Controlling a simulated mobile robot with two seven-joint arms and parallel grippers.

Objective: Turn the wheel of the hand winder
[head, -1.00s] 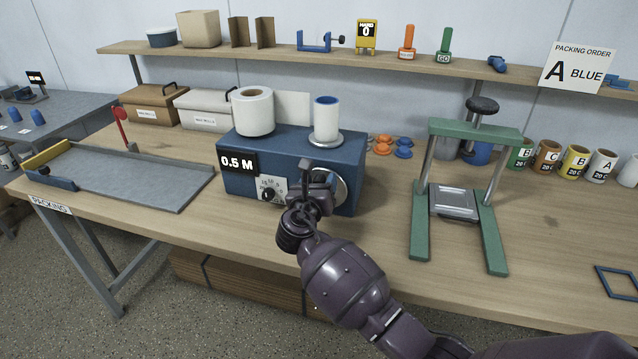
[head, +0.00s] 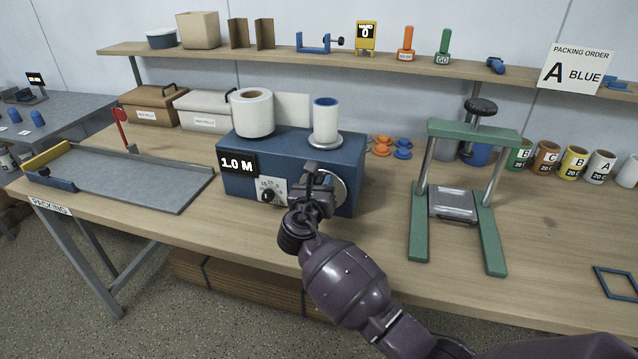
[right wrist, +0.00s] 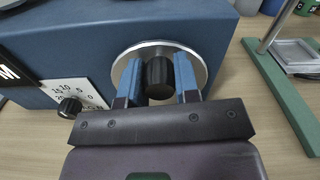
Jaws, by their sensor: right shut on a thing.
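The hand winder is a blue box (head: 235,184) on the wooden table, with a white paper roll (head: 252,113) and a blue-cored roll (head: 326,120) on top. Its counter (head: 238,163) reads 1.0 M. The silver wheel (head: 340,188) is on its front face, partly hidden behind my right gripper (head: 312,172). In the right wrist view the wheel (right wrist: 203,72) shows a dark knob (right wrist: 159,78) between the two fingers of my right gripper (right wrist: 159,82), which is shut on the knob. My left gripper is not in view.
A dial (head: 268,196) sits left of the wheel. A green press frame (head: 419,220) stands to the right. A grey tray (head: 120,180) lies at left, with boxes behind it. Bare tabletop lies between winder and press.

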